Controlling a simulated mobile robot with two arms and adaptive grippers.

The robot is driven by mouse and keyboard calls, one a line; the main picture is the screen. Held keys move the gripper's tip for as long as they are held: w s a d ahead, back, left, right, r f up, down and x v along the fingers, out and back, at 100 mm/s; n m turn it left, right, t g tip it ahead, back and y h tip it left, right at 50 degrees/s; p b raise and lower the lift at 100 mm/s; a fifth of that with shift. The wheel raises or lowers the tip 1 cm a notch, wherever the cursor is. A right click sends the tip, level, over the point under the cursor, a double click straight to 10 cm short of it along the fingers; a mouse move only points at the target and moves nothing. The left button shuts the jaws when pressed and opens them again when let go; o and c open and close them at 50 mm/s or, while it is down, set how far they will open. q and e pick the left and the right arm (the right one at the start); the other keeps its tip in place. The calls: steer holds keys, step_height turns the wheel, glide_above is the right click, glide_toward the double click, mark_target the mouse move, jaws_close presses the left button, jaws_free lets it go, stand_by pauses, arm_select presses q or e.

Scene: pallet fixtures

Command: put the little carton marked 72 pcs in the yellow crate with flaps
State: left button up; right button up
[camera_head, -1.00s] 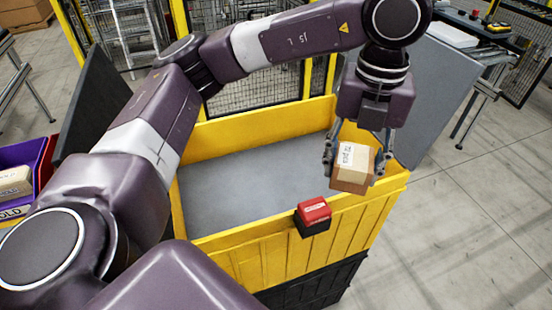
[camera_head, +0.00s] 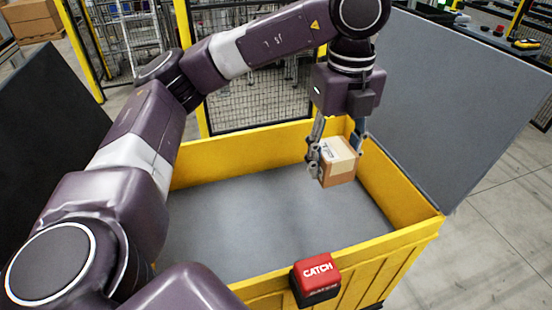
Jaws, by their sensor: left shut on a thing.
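The little carton (camera_head: 338,168) is a small brown box with a white label on top; the print is too small to read now. My left gripper (camera_head: 338,158) is shut on it, a finger at each side, and holds it up over the right part of the yellow crate (camera_head: 412,232). The crate has a grey floor that looks bare where it shows. A grey flap (camera_head: 455,110) stands at its right and a dark flap (camera_head: 40,135) at its left. My right gripper is not in view.
A red and black catch block (camera_head: 316,278) sits on the crate's near wall. My left arm covers the crate's left part. A mesh fence with yellow posts (camera_head: 200,100) stands behind. Brown boxes (camera_head: 35,20) are at the far left, and open floor (camera_head: 490,240) lies at the right.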

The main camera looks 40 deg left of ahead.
arm_select(q)
steer(key=shift+w+a+f, duration=0.15)
steer(key=shift+w+f, duration=0.15)
steer(key=shift+f, duration=0.3)
steer(key=p, duration=0.3)
glide_above(318, 232)
step_height(318, 232, down, 16)
steer(key=shift+r, duration=0.2)
step_height(318, 232, down, 4)
steer(key=shift+f, duration=0.2)
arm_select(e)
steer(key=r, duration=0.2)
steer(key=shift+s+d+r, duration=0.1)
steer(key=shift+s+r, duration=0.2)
arm_select(q)
steer(key=shift+f, duration=0.2)
steer(key=o, duration=1.2)
steer(key=shift+o, duration=0.2)
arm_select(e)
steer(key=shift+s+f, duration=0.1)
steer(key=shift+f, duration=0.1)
arm_select(q)
steer(key=shift+r, duration=0.2)
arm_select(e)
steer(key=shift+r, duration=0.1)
